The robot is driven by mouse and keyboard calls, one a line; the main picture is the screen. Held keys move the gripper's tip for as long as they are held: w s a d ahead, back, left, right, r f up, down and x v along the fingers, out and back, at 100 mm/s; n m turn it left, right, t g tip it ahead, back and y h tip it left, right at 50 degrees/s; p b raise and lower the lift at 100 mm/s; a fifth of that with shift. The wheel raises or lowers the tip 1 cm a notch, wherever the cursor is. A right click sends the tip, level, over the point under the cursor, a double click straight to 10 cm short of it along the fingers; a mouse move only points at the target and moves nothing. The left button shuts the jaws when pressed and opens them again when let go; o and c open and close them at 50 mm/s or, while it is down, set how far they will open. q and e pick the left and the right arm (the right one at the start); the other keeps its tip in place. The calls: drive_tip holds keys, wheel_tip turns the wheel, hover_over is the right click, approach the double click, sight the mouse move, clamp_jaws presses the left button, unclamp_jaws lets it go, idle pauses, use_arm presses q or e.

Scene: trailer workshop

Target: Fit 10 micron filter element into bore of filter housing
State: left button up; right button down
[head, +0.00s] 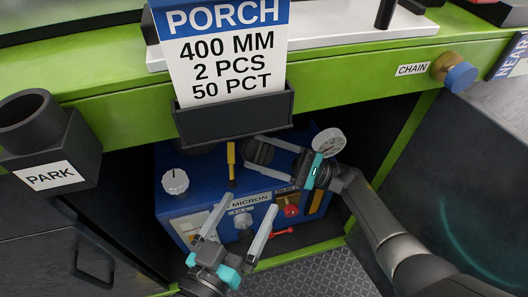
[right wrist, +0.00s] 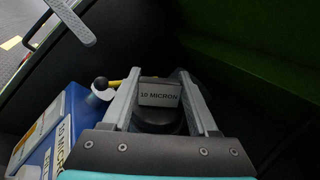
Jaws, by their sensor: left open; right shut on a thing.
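The black 10 micron filter element (head: 262,150) is between the fingers of my right gripper (head: 253,152), over the top of the blue filter housing (head: 172,205). In the right wrist view its "10 MICRON" label (right wrist: 160,98) faces the camera, and the fingers of my right gripper (right wrist: 158,72) are shut on it. The bore is not clearly visible; whether the element's lower end is in it, I cannot tell. My left gripper (head: 248,204) is open and empty in front of the housing's front face, partly covering its "MICRON" label.
A yellow lever (head: 231,160), a white knob (head: 175,181) and a gauge (head: 329,142) are close around the element. A sign holder (head: 235,119) and a green beam (head: 350,73) overhang the housing.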

drive_tip(key=shift+w+a+f, duration=0.1)
drive_tip(key=shift+w+f, duration=0.05)
drive_tip(key=shift+w, duration=0.05)
drive_tip(key=shift+c, duration=0.5)
unclamp_jaws()
drive_tip(key=shift+s, duration=0.1)
